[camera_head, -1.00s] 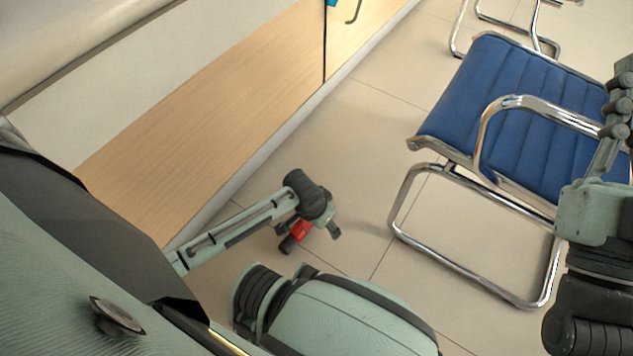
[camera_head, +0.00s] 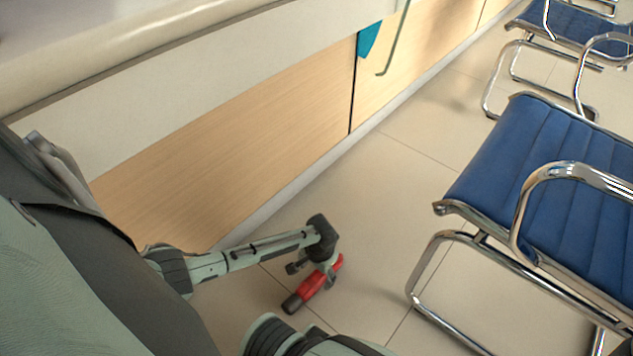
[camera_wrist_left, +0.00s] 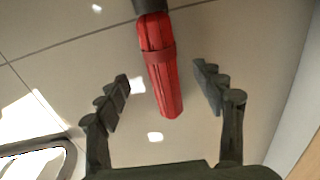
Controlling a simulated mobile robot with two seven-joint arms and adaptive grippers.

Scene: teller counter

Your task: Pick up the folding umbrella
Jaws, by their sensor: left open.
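The folding umbrella (camera_head: 311,286) is red with a dark handle and lies on the tiled floor at the lower middle of the head view. My left gripper (camera_head: 313,275) is over it and hides part of it. In the left wrist view the umbrella (camera_wrist_left: 160,68) runs from the top edge down to between the fingers. My left gripper (camera_wrist_left: 167,88) is open there, with a finger on each side and a gap to the umbrella on both sides. Nothing is held in it. My right gripper is not in view.
The wood-panelled counter front (camera_head: 230,140) runs along the left. A blue teal item (camera_head: 369,40) and a handle (camera_head: 393,45) are on it. A blue chair (camera_head: 550,190) with chrome legs stands to the right, another (camera_head: 580,25) behind. The floor between is clear.

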